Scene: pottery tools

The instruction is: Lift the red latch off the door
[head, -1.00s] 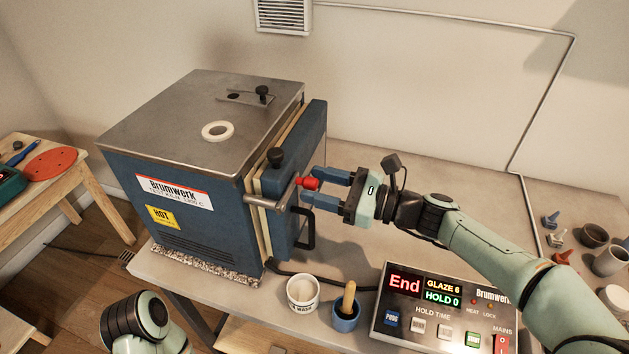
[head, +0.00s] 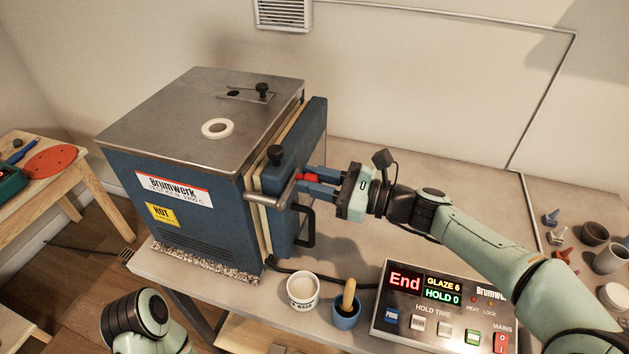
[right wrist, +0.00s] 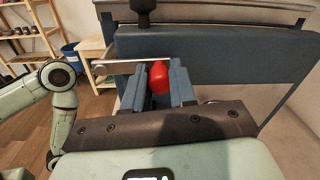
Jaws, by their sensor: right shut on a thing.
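The red latch (head: 308,177) sits at the door's handle side, at the end of a metal bar (head: 272,200). My right gripper (head: 312,183) is shut on the latch, its blue fingers on either side of it. In the right wrist view the red latch (right wrist: 158,77) stands between the two fingers, with the metal bar running left from it. The blue kiln door (head: 312,140) is slightly apart from the kiln body, with a pale edge showing between. My left gripper is not in view; only part of my left arm shows at the bottom left.
The kiln (head: 190,140) stands on the table with a white ring (head: 217,128) on top. A black door handle (head: 307,228) hangs below the latch. A white pot (head: 303,291), a blue cup (head: 347,308) and a control box (head: 440,310) stand in front.

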